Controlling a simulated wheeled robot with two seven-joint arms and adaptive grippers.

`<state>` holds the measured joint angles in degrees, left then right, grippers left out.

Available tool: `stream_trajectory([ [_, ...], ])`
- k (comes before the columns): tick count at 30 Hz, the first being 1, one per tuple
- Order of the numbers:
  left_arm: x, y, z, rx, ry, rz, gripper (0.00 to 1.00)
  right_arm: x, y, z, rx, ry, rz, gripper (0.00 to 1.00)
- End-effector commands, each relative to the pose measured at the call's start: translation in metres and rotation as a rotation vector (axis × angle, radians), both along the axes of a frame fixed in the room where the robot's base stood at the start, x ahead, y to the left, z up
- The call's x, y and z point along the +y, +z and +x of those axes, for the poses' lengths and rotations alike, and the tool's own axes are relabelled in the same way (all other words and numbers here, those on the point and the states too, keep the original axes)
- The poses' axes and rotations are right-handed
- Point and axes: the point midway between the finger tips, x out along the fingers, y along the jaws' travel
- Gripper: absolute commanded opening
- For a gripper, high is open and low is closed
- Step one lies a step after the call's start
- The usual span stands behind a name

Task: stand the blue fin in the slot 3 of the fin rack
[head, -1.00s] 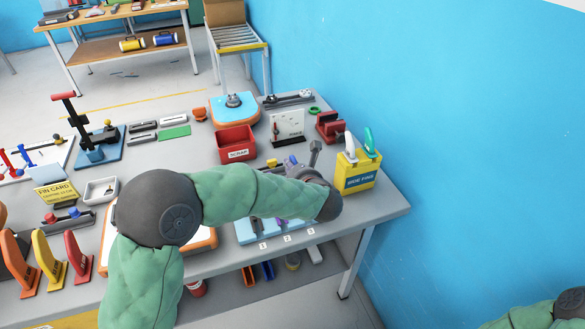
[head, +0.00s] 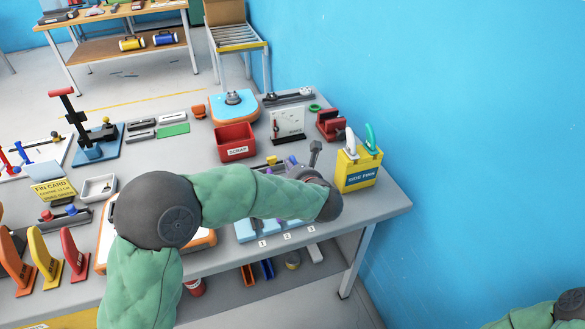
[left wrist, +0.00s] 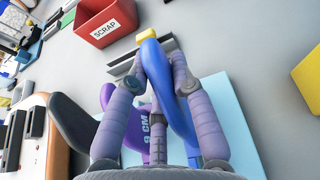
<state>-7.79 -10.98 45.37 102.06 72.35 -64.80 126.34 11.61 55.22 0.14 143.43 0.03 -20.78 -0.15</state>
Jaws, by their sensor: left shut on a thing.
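The blue fin (left wrist: 178,100) is held between the purple fingers of my left gripper (left wrist: 161,62) in the left wrist view. The fin stands roughly upright over the light blue fin rack (left wrist: 228,110). A purple fin marked 9 CM (left wrist: 133,122) and a dark fin (left wrist: 70,122) stand to its left. In the head view the rack (head: 243,231) shows slot labels 1, 2 and 3 (head: 311,229) along its front. My left forearm and wrist cover much of the rack there. I cannot tell whether the blue fin's base is in slot 3. My right gripper is out of view.
A red scrap bin (head: 236,142) stands behind the rack. A yellow side-fins box (head: 357,170) stands close to the right of my left wrist. Orange, yellow (head: 45,257) and red fins stand at the left. The table's front edge is just before the rack.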

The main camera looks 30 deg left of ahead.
Motion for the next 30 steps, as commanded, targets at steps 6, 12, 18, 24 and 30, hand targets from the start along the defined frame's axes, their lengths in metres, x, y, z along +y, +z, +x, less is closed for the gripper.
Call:
stream_trajectory([
  [6,0.0,-0.005,0.0,0.0,0.0,0.0,0.0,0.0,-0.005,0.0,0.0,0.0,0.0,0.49],
  [12,0.0,-0.009,0.0,-0.001,0.0,0.0,0.0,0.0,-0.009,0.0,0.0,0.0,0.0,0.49],
  [18,0.0,-0.013,0.0,-0.001,0.0,0.0,0.0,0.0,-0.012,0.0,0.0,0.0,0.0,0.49],
  [24,0.0,-0.017,0.0,-0.001,0.0,0.0,0.29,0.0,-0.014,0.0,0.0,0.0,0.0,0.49],
  [30,0.0,-0.016,0.0,-0.001,0.0,0.0,0.51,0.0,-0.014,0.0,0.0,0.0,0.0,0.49],
])
